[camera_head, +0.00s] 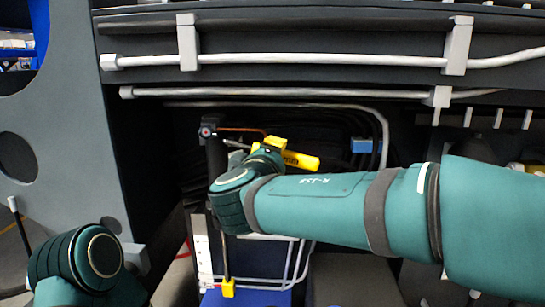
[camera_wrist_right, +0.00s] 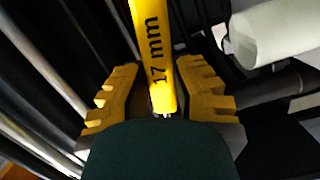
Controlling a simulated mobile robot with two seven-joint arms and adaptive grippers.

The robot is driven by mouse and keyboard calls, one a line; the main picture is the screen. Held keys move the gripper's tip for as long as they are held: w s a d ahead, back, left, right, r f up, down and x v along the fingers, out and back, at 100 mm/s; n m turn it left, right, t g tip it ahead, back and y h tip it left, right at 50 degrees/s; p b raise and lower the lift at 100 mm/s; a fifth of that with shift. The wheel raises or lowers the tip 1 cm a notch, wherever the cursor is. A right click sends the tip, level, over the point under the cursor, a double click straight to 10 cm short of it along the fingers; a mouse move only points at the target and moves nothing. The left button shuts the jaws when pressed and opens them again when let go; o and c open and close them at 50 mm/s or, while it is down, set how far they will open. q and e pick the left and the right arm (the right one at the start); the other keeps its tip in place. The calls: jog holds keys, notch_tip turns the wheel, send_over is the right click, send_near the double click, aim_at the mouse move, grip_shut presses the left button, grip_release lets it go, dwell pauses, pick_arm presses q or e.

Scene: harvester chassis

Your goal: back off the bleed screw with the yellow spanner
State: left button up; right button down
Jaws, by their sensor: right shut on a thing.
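The yellow spanner (camera_head: 303,161) is in my right gripper (camera_head: 268,148), in front of the dark recess at the middle of the head view. In the right wrist view the spanner (camera_wrist_right: 152,40), marked "17 mm", runs up between the yellow pads of my right gripper (camera_wrist_right: 160,80). The gripper is shut on it. A small grey and red fitting (camera_head: 208,131) tops a black upright post just left of the gripper. I cannot tell whether it is the bleed screw, or whether the spanner touches it. My left arm shows at the lower left; its gripper is out of view.
A copper-coloured pipe (camera_head: 240,129) runs right from the fitting. Silver pipes (camera_head: 300,60) cross above on grey brackets (camera_head: 187,42). A blue block (camera_head: 361,146) sits right of the spanner. A grey side panel (camera_head: 60,110) closes off the left.

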jog(key=shift+r, duration=0.15)
jog(key=shift+d+r+n+p, duration=0.2)
jog(key=shift+r+n+p, duration=0.25)
jog(key=shift+r+n, duration=0.6)
jog(key=shift+s+r, duration=0.1)
